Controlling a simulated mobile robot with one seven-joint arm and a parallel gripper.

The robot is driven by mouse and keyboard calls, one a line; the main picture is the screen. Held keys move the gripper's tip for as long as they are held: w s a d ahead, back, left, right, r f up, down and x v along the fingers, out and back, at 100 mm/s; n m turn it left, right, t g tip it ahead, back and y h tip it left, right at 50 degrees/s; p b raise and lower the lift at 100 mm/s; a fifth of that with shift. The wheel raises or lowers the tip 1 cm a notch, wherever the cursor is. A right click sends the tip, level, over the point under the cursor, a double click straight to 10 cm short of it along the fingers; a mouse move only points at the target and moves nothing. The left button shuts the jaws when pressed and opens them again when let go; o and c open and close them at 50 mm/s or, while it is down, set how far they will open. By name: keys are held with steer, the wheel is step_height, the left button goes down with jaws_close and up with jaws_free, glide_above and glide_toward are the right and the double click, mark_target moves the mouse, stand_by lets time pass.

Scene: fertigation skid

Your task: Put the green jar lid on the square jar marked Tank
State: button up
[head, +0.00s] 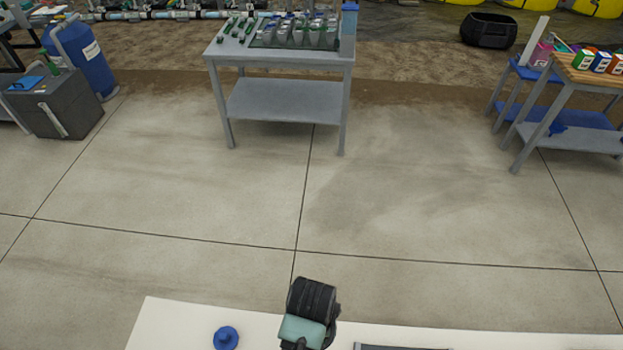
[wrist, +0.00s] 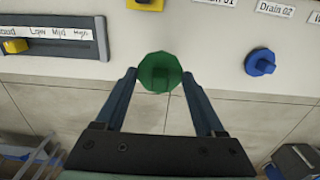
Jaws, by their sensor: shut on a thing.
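In the wrist view my gripper (wrist: 160,78) is shut on a green, many-sided lid (wrist: 159,68) with a raised grip on its face. The lid sits between the two fingertips, in front of a white panel. I cannot tell whether it touches the panel. In the head view my wrist hides the fingers and the lid. Several clear jars (head: 298,35) stand on a dark mat on the grey table at the back. Their labels are too small to read, so I cannot tell which is marked Tank.
The white panel (head: 180,325) carries a blue knob (wrist: 260,61), a yellow knob and a slider marked Low, Mid, High (wrist: 55,37). The grey table (head: 285,100) stands across clear floor. A wooden-topped table (head: 567,68) is at right, a dark grey box (head: 62,105) at left.

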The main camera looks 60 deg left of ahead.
step_height(320, 180, up, 3)
steer(key=shift+r+p, duration=0.15)
steer(key=shift+p, duration=0.55)
step_height(320, 180, up, 3)
steer(key=p, duration=0.4)
steer(key=shift+r, duration=0.1)
steer(key=shift+w, duration=0.1)
